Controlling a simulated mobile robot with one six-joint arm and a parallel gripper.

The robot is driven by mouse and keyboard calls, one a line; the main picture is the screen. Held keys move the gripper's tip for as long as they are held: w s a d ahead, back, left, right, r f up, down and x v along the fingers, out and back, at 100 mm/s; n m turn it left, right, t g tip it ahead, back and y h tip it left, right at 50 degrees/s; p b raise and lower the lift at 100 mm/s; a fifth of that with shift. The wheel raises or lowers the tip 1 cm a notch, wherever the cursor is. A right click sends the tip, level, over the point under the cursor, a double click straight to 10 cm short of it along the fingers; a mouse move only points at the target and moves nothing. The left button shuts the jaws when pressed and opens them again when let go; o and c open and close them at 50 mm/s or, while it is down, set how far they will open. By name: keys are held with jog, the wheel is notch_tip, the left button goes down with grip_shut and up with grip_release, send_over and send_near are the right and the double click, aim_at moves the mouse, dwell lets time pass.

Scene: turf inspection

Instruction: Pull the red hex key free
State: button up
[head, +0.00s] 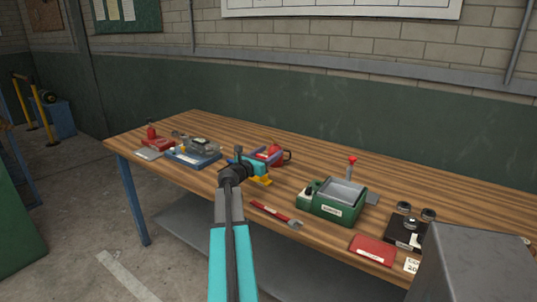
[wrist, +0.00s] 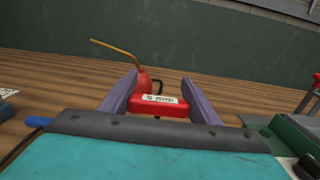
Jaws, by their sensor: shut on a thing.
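The lettering on the label is too small to read. The shaft and whatever the key sits in are hidden behind my gripper body. In the head view my gripper (head: 268,153) is over the middle of the workbench, with a yellow piece (head: 262,181) showing just below it.
A green machine (head: 322,209) with a red-knobbed lever is to the right. The bench's back strip is clear.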

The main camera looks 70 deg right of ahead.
jog(key=shift+r+p, duration=1.45)
jog(key=shift+r, duration=1)
dwell(0.4)
notch_tip(320, 180, up, 5)
jog(key=p, duration=0.3)
jog(key=shift+f, duration=0.15)
dwell(0.4)
